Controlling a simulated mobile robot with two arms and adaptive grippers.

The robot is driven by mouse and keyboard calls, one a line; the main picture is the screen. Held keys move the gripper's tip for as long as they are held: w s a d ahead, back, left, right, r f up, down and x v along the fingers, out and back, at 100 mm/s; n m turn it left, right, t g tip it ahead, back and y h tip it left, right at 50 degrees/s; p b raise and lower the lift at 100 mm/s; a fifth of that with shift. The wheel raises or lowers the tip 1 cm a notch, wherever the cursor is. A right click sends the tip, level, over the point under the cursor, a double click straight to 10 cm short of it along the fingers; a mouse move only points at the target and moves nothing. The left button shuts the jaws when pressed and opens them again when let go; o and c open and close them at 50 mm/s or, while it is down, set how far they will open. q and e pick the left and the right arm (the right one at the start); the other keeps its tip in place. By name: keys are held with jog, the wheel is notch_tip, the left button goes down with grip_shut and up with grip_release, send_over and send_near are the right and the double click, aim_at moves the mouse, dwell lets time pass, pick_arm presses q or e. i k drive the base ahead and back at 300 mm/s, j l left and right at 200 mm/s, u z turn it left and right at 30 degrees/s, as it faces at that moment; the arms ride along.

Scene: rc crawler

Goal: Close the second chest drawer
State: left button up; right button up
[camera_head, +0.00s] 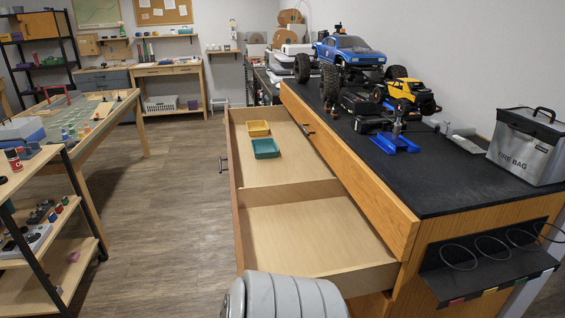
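The wooden chest (430,240) with a black top stands on the right. Its top drawer (355,185) is shut, with a dark handle on its front. The drawer below it, the second drawer (235,205), is pulled far out to the left. Neither gripper is in view. A grey ribbed part at the bottom centre seems to be mine.
A blue truck (350,50), a yellow crawler (408,92), a blue stand (394,143) and a grey fire bag (528,145) stand on the chest top. A shelf rack (45,215) and worktable (85,120) are on the left. The floor (180,220) left of the drawer is clear.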

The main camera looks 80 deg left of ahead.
aim_at(292, 214)
jog(key=u, duration=1.9)
